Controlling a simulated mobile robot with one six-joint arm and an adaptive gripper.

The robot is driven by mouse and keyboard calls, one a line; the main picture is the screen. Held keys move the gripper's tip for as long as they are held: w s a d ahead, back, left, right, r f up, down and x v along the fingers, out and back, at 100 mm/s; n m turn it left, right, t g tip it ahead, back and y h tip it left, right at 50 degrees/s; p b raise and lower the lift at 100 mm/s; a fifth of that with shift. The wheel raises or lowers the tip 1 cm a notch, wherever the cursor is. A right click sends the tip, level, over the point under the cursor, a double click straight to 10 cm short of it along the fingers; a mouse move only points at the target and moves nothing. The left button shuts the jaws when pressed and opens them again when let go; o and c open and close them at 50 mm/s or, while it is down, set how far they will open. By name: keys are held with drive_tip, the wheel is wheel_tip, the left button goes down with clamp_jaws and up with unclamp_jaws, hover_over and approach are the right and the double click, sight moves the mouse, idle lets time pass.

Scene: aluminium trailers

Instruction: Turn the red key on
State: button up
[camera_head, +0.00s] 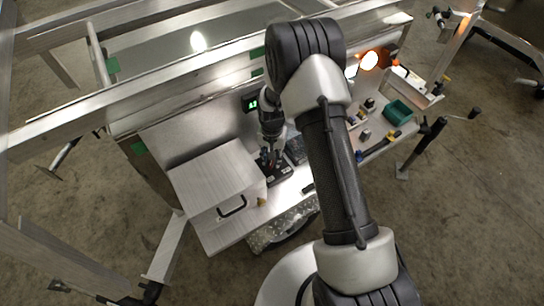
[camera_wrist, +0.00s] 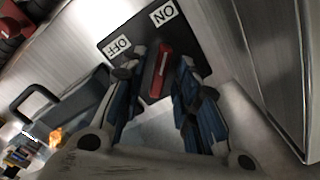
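The red key (camera_wrist: 160,72) shows in the wrist view on a black plate (camera_wrist: 188,28) with a white ON label (camera_wrist: 163,13) at the top and a white OFF label (camera_wrist: 121,44) to its left. My gripper (camera_wrist: 162,66) is open, with one blue-and-black finger on each side of the key. A gap shows between the key and the fingers, most clearly on the right; contact on the left I cannot tell. In the head view my gripper (camera_head: 271,155) is small and points down at the workbench; the key is hidden there.
A metal box with a black handle (camera_head: 232,207) stands left of my gripper in the head view. A green display (camera_head: 251,104) is on the back panel. A green bin (camera_head: 398,112) and small parts lie to the right. A metal wall (camera_wrist: 268,60) is close on the right in the wrist view.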

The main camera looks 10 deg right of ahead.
drive_tip(key=shift+r, duration=0.1)
wheel_tip(320, 180, up, 12)
idle(0.6)
idle(0.4)
drive_tip(key=s+r+n+t, duration=0.1)
drive_tip(key=s+r, duration=0.4)
drive_tip(key=r, duration=0.5)
drive_tip(key=s+r+n+t, duration=0.1)
drive_tip(key=s+r+n, duration=0.1)
drive_tip(key=s+r, duration=0.6)
drive_tip(key=s+r+n+t, duration=0.1)
drive_tip(key=s+r, duration=0.3)
drive_tip(key=s, duration=0.3)
drive_tip(key=s+r+n+t, duration=0.1)
drive_tip(key=s+r, duration=0.3)
drive_tip(key=s, duration=0.4)
drive_tip(key=shift+d+n+t, duration=0.3)
drive_tip(key=shift+d, duration=0.1)
